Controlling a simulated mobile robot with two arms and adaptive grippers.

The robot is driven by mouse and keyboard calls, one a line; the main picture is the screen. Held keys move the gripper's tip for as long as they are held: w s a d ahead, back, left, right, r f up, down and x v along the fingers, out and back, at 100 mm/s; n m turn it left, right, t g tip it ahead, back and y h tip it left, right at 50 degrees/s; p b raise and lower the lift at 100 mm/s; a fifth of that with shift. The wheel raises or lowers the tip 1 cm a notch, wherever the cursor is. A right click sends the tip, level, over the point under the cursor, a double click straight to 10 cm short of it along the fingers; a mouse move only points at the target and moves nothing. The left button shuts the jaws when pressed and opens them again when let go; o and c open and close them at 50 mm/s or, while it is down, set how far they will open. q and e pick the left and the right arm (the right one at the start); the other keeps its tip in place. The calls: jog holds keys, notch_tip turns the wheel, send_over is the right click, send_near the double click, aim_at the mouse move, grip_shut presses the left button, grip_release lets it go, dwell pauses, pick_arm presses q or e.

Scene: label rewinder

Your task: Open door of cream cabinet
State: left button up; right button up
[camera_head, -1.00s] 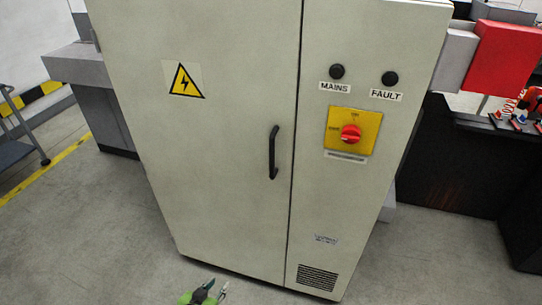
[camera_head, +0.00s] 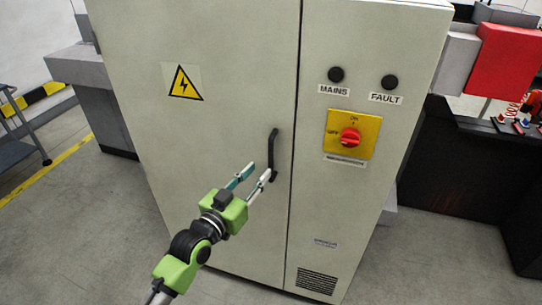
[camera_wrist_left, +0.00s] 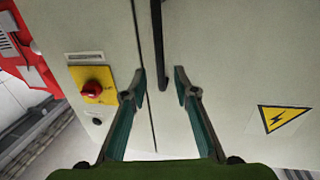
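The cream cabinet (camera_head: 225,60) stands upright in front of me. Its door (camera_head: 190,140) is shut, with a thin seam beside the narrow right panel. A black vertical handle (camera_head: 272,150) sits near the door's right edge. My left gripper (camera_head: 258,176) is open and empty, close to the handle's lower part. In the left wrist view the handle (camera_wrist_left: 158,45) lies ahead, between the lines of the spread fingers (camera_wrist_left: 160,85), not visibly gripped. Whether a finger touches it I cannot tell. My right gripper is not in view.
A red rotary switch (camera_head: 349,137) on a yellow plate and two black round lamps are on the right panel. A red box (camera_head: 505,60) and dark machine stand at right. A grey cart (camera_head: 18,145) stands at left. Floor in front is clear.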

aim_at(269, 159)
pick_arm(q)
jog(key=x, duration=0.8)
jog(key=shift+w+d+p, duration=0.1)
jog(key=shift+p, duration=0.3)
grip_shut()
